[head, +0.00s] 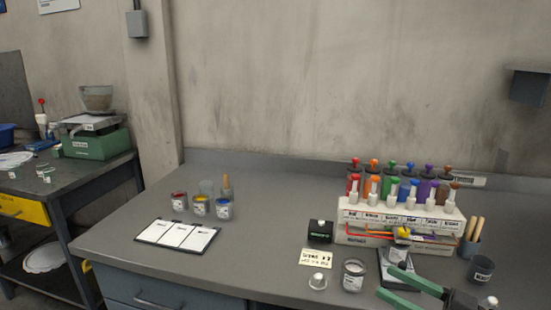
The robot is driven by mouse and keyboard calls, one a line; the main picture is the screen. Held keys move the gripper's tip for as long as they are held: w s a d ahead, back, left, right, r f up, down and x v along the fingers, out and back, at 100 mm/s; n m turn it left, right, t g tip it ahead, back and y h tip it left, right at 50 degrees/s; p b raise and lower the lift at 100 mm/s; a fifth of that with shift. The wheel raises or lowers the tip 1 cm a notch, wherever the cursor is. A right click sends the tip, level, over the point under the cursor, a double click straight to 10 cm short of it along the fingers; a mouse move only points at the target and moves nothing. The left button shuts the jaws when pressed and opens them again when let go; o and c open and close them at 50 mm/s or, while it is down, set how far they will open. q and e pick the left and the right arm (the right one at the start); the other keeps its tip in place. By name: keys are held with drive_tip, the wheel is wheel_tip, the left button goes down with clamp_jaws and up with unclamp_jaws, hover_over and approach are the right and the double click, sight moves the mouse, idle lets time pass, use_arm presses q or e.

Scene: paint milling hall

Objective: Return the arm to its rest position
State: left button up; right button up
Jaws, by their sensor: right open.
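My right gripper (386,281) is at the bottom right of the head view, with two green fingers spread apart and pointing left. It is open, and I see nothing between the fingers. It is in front of a small dark scale or tray (411,271), which it partly covers. A glass jar with a pale label (353,275) stands just left of the fingertips, apart from them as far as I can tell. My left gripper is not in view.
A white rack (352,228) with several coloured bottles stands behind my gripper. The bench middle (265,235) is clear.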

drive_tip(key=s+a+f+m+t+h+p, duration=0.1)
drive_tip(key=s+a+f+m+h+p, duration=0.2)
drive_tip(key=f, duration=0.6)
drive_tip(key=s+a+f+m+t+h+p, duration=0.1)
drive_tip(key=s+f+m+t+h, duration=0.1)
drive_tip(key=f+m+h, duration=0.35)
drive_tip(key=s+f+g+h+p, duration=0.2)
drive_tip(key=s+f+g+h, duration=0.2)
drive_tip(key=s+f, duration=1)
drive_tip(key=shift+s+a+f+g+h, duration=0.2)
drive_tip(key=shift+a+f+g+h, duration=0.2)
drive_tip(key=shift+g, duration=0.3)
drive_tip(key=shift+r, duration=0.1)
drive_tip(key=shift+c, duration=0.3)
